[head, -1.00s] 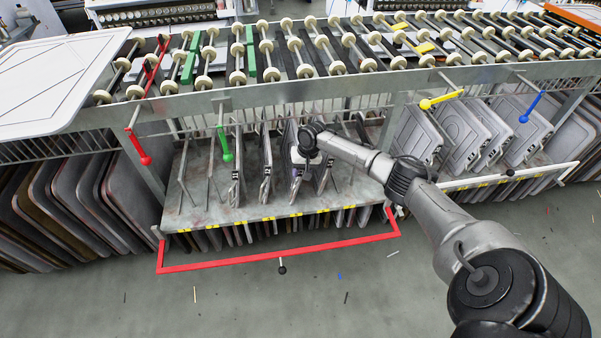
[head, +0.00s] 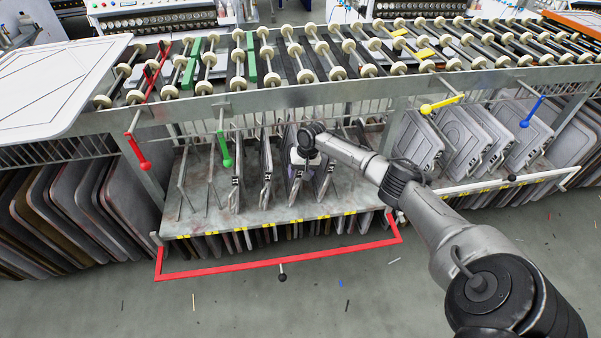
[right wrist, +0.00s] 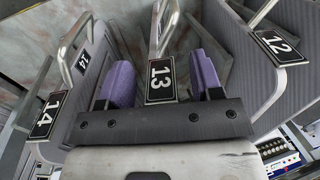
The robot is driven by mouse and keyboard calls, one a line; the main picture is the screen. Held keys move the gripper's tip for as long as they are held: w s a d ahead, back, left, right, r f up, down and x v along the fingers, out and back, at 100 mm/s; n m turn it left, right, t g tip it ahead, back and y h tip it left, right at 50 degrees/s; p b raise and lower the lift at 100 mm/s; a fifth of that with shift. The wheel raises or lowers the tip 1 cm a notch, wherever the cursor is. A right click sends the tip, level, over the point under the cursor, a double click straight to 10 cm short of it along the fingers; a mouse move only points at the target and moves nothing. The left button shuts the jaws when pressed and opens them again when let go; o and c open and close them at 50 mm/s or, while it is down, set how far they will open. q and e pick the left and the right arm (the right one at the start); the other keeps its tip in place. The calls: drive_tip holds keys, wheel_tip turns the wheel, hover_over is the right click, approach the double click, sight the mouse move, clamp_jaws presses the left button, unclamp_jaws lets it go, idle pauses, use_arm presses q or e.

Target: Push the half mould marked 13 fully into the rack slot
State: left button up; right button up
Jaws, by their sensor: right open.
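The half mould marked 13 stands upright in the rack, its black number plate (right wrist: 160,80) facing my right wrist camera. My right gripper (right wrist: 161,84) is open, with one purple finger on each side of the 13 plate. Whether the fingers or palm touch the mould cannot be told. In the head view my right gripper (head: 297,160) is at the front of the middle rack, largely hiding this mould. Half moulds marked 14 (right wrist: 48,115) and 12 (right wrist: 280,46) stand on either side. My left gripper is not in view.
The rack shelf (head: 205,222) has bare room at its left, between thin upright dividers. A red bar frame (head: 280,262) juts out low in front. Green (head: 224,150), yellow (head: 440,103) and blue (head: 531,110) levers hang above. A roller table (head: 300,85) covers the rack.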

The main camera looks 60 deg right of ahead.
drive_tip(key=shift+r, duration=0.1)
drive_tip(key=p+v, duration=0.7)
drive_tip(key=v, duration=0.6)
drive_tip(key=shift+r, duration=0.3)
idle(0.3)
